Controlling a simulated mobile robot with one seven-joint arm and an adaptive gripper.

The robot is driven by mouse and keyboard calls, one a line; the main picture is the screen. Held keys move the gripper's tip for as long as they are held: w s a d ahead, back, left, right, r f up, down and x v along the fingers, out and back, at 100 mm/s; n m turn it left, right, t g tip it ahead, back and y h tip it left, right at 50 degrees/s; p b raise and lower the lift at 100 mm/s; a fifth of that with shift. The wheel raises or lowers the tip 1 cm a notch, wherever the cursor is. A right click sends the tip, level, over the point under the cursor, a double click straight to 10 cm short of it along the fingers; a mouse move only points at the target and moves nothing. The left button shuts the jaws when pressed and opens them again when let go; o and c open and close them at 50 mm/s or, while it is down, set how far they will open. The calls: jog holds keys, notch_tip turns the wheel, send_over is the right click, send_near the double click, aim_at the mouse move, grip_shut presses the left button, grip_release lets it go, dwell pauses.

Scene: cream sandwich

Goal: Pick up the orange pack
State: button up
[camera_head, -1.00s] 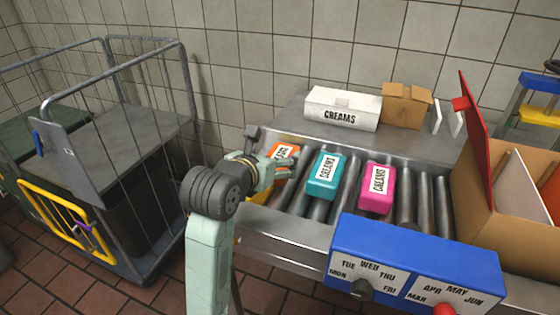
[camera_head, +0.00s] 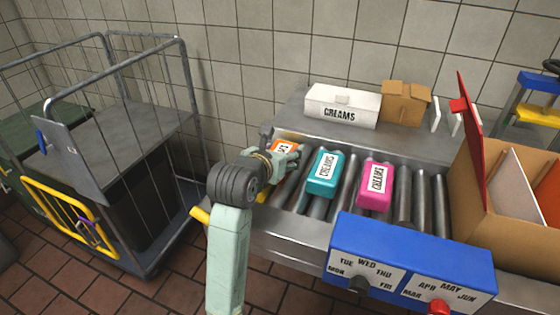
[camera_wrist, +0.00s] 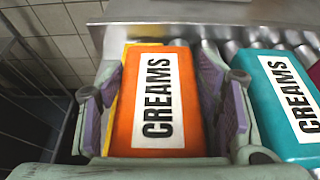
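The orange pack (camera_head: 279,146) with a CREAMS label lies on the roller conveyor at its left end. My gripper (camera_head: 290,158) is over it and hides much of it in the head view. In the wrist view the orange pack (camera_wrist: 192,120) lies between the two fingers of my gripper (camera_wrist: 160,100), one along each side. The fingers look spread, with small gaps at the near end. A yellow edge (camera_wrist: 117,90) shows along the pack's left side.
A teal pack (camera_head: 326,188) lies close to the right, then a pink pack (camera_head: 366,197). A white CREAMS box (camera_head: 318,97) and a cardboard box (camera_head: 405,112) stand behind. A blue panel (camera_head: 420,249) is in front. A wire cart (camera_head: 105,158) stands left.

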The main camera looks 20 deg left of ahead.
jog(key=c, duration=0.7)
jog(key=shift+r, duration=0.1)
